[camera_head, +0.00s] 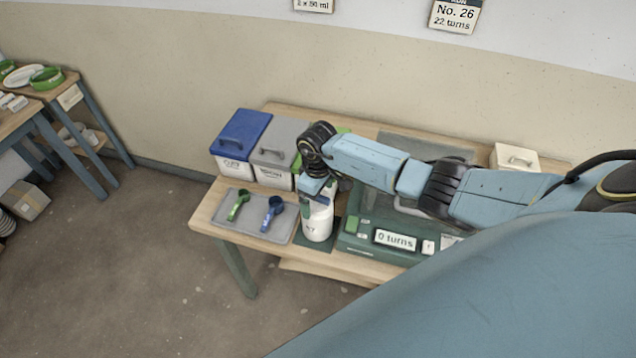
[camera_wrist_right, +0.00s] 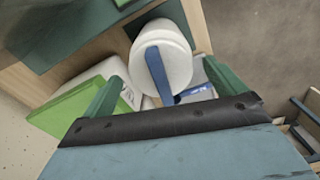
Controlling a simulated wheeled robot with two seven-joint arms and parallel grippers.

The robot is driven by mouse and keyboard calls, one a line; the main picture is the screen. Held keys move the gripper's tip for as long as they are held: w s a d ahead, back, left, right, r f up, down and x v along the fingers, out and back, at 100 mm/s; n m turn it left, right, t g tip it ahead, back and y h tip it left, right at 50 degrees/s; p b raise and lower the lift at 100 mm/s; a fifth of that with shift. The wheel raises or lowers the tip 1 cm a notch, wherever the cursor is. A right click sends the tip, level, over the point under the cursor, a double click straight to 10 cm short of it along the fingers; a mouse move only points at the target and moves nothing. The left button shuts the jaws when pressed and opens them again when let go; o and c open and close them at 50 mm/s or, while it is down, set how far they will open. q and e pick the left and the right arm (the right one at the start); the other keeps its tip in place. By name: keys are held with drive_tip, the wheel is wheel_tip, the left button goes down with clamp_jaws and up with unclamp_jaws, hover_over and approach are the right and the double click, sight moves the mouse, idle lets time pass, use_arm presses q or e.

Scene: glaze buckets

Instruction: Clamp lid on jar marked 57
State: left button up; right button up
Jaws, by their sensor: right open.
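The white jar (camera_head: 317,224) stands upright on a dark green mat near the table's front edge. Its label is small and seems to end in 7; I cannot read it fully. In the right wrist view the jar's round white top (camera_wrist_right: 178,62) shows, with a blue strip (camera_wrist_right: 157,75) across it; whether that strip is a clamp I cannot tell. My right gripper (camera_head: 322,194) is over the jar and hides part of its top. In the wrist view its green fingers (camera_wrist_right: 166,88) are apart, with the jar top between and beyond them. My left gripper is not in view.
A grey tray (camera_head: 227,218) with a green scoop (camera_head: 238,205) and a blue scoop (camera_head: 272,213) lies left of the jar. Bins with blue (camera_head: 242,131) and grey (camera_head: 277,141) lids stand behind. A green device reading "0 turns" (camera_head: 395,240) sits right of the jar.

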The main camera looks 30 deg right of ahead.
wheel_tip(320, 180, up, 13)
drive_tip(key=shift+p, duration=0.3)
